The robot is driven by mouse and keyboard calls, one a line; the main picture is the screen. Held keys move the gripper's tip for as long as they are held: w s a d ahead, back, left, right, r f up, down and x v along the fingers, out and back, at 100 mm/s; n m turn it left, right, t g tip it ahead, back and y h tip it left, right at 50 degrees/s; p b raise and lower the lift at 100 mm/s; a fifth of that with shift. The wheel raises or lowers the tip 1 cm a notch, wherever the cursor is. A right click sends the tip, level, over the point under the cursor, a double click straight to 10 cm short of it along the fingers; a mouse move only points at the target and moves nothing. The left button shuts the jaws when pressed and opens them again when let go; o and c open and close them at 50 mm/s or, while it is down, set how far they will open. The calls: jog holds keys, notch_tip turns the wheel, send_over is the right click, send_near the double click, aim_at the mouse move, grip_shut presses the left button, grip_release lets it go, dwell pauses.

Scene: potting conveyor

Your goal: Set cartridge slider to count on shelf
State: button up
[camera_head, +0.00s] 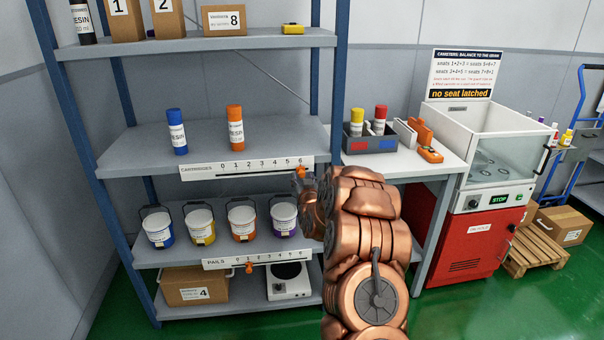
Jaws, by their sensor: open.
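The cartridge scale (250,170) is a white strip marked 0 to 6 on the front edge of the middle shelf (205,146). Its orange slider (302,172) sits at the right end, by the 6. On that shelf stand a blue cartridge (177,132) and an orange cartridge (235,127), both upright. My gripper (300,184) is open at the strip's right end, just below and beside the slider. Its fingers are small and partly hidden by my copper arm, and I cannot tell whether they touch the slider.
Below, several pails (201,224) stand above a second scale (258,260) with its own orange slider (249,267). A blue shelf post (339,70) rises close behind my arm. Right are a table (400,165) with a cartridge tray (370,144) and a red-based machine (478,240).

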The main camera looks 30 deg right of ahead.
aim_at(302, 175)
jog(key=shift+x, duration=1.55)
grip_shut()
jog(key=shift+r, duration=0.1)
